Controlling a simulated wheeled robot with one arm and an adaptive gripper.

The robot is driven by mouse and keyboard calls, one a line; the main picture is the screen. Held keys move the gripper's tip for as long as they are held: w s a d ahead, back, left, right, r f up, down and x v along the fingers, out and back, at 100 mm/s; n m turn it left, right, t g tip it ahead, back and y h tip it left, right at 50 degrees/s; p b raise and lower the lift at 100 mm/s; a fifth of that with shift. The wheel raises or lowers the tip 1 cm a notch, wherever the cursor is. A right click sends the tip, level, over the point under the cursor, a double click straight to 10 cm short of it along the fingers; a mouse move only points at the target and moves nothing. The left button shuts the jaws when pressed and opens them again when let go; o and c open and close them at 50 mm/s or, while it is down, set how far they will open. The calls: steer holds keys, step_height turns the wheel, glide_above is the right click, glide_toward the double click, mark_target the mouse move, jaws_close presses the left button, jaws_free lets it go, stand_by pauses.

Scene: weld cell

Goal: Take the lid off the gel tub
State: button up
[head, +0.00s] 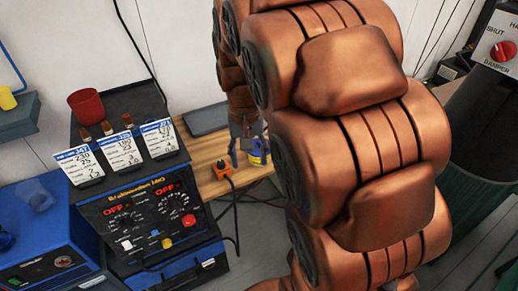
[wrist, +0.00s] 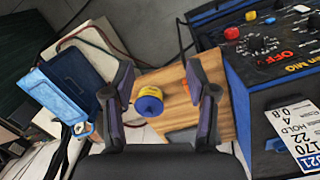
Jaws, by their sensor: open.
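The gel tub (wrist: 152,92) is a small yellow tub standing on a wooden bench top. Its blue lid (wrist: 149,105) is on it and faces the wrist camera. In the head view the tub (head: 257,158) is partly hidden by my arm. My gripper (wrist: 158,86) is open and empty, with one finger on each side of the tub in the wrist picture. The fingers look nearer to the camera than the tub, and no contact shows.
An orange box (head: 223,169) with a cable sits beside the tub on the wooden bench (head: 208,183). A blue and black welding machine (head: 150,225) with cards and a red cup (head: 86,106) stands to the left. A dark bin (head: 490,120) is at the right.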

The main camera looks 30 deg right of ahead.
steer(key=w+d+f+m+b, duration=0.1)
steer(key=w+d+f, duration=0.2)
steer(key=w+d, duration=0.2)
steer(key=w+d+f+m+b, duration=0.1)
steer(key=w+d+f+m, duration=0.1)
steer(key=w+d, duration=0.3)
steer(key=w+d+f+m+t+b, duration=0.1)
steer(key=w+d+f, duration=0.3)
steer(key=w, duration=0.3)
steer(key=shift+w+d, duration=0.2)
steer(key=shift+d, duration=0.4)
steer(key=shift+w+d+f, duration=0.15)
steer(key=shift+f, duration=0.95)
steer(key=shift+w+f+p, duration=0.25)
steer(key=shift+f+p, duration=0.25)
steer(key=shift+f, duration=0.95)
steer(key=shift+w+f+p, duration=0.2)
steer(key=shift+f+p, duration=0.3)
steer(key=shift+f, duration=0.9)
steer(key=c, duration=1)
steer(key=shift+c, duration=0.2)
